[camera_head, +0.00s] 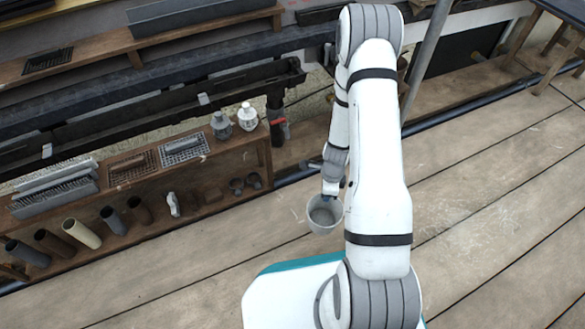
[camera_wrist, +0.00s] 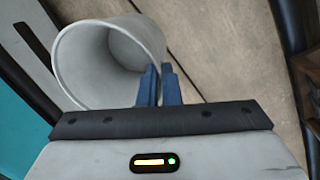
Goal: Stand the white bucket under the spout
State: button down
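The white bucket (camera_head: 324,214) looks light grey and empty, and hangs at my gripper (camera_head: 333,188) in the head view, over the plank deck. In the wrist view the bucket (camera_wrist: 95,50) is tilted with its open mouth showing. The two blue fingers of my gripper (camera_wrist: 160,86) are close together at its rim, with the wall pinched between them. A dark downpipe with a red part, which looks like the spout (camera_head: 276,110), comes down from the gutter to the upper left of the bucket. Its lower end is near the shelf's right end.
A wooden shelf (camera_head: 262,160) left of the spout holds grates, pipe pieces and two small finials or jars (camera_head: 247,117). A grey pole (camera_head: 425,60) stands behind my arm. The plank deck (camera_head: 490,190) is clear at right. A trestle (camera_head: 555,50) stands at the far right.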

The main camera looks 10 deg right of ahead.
aim_at(336, 215)
jog(key=f+m, duration=0.1)
jog(key=m, duration=0.1)
jog(key=s+d+f+m, duration=0.1)
jog(key=f+m, duration=0.1)
jog(key=s+f+m, duration=0.1)
jog(key=m, duration=0.1)
jog(key=shift+d+f, duration=0.25)
jog(key=shift+d, duration=0.15)
jog(key=f+m, duration=0.1)
jog(key=m, duration=0.1)
jog(key=s+d+f+m, duration=0.1)
jog(key=m, duration=0.1)
jog(key=s+f+m, duration=0.1)
jog(key=f+m, duration=0.1)
jog(key=shift+d+f, duration=0.1)
jog(key=shift+d, duration=0.2)
